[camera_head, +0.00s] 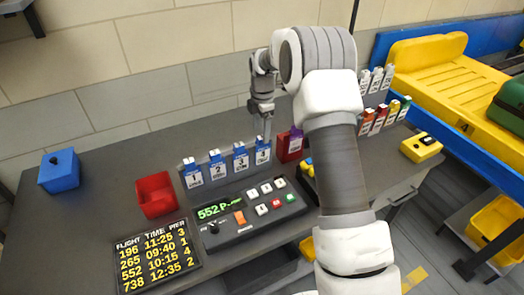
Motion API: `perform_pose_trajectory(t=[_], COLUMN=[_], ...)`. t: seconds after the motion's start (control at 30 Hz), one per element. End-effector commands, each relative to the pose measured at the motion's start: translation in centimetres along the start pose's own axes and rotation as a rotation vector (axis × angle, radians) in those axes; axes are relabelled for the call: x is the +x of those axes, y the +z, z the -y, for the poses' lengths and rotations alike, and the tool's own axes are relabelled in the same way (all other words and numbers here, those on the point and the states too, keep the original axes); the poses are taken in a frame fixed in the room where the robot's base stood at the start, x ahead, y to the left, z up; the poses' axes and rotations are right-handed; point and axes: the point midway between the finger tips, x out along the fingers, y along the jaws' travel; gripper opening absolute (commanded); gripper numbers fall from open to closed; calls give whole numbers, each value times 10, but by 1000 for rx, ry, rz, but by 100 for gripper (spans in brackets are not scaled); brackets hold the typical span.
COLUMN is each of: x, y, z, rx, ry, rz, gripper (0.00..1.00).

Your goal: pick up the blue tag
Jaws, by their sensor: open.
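Several white tags with blue tops stand in a row behind the control panel, numbered 1 (192,174), 2 (217,165), 3 (240,158) and 4 (263,152). I cannot tell which of them is the blue tag meant. My gripper (266,133) points down at the tag numbered 4, right over or just behind its top. Its jaws are open, though the fingers look small and close together here. I cannot tell whether they touch that tag.
A red holder (288,149) with a purple-topped tag (297,140) stands just right of tag 4. The control panel (246,213) and flight board (157,257) lie in front. A blue box (59,170) and red bin (155,194) stand left. My arm hides part of the right side.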

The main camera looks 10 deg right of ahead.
Motion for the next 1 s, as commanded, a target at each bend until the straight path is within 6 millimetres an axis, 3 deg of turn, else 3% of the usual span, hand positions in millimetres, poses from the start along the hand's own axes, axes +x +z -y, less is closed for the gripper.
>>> perform_pose_trajectory(t=[0.4,0.7,1.0], x=[49,53,52], y=[-1,-1,0], z=[8,7,7], rx=[-2,0,0], ry=[-2,1,1], rz=[-1,0,0], gripper=[74,72,18])
